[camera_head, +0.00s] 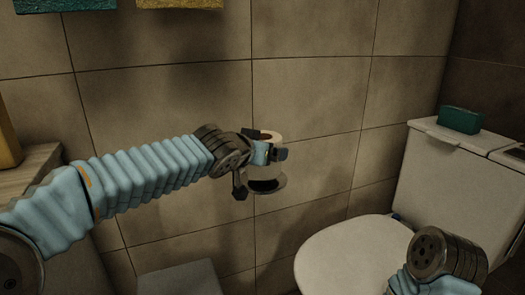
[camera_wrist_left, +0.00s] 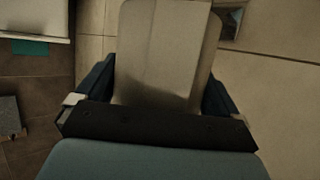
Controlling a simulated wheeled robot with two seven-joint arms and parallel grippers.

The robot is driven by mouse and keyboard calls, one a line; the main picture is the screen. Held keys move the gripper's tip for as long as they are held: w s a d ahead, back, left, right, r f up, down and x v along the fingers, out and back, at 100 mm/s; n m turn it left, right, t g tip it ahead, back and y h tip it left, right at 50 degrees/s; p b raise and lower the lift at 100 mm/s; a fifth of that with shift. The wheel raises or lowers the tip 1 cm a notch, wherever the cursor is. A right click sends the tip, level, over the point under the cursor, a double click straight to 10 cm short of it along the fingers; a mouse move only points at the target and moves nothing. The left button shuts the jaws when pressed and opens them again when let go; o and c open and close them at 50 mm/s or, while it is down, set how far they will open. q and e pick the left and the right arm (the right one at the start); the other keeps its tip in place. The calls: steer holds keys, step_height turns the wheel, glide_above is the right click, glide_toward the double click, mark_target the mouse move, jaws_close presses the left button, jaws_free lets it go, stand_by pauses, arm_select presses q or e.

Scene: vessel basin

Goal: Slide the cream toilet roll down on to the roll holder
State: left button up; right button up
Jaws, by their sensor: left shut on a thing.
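In the left wrist view the roll (camera_wrist_left: 168,50) fills the space between the two dark fingers of my left gripper (camera_wrist_left: 158,85). My right gripper is out of view.
The toilet (camera_head: 345,258) and its cistern (camera_head: 435,180), with a green block (camera_head: 460,119) on top, stand at the right. A grey box (camera_head: 180,280) is at the bottom. A wooden counter (camera_head: 32,165) and yellow object (camera_head: 8,140) are at the left. Towels (camera_head: 180,3) hang above.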

arm_select(q)
steer(key=shift+f, duration=0.15)
steer(key=o, duration=0.7)
steer(key=v, duration=1.3)
steer(key=shift+s+a, duration=0.15)
steer(key=shift+s, duration=0.25)
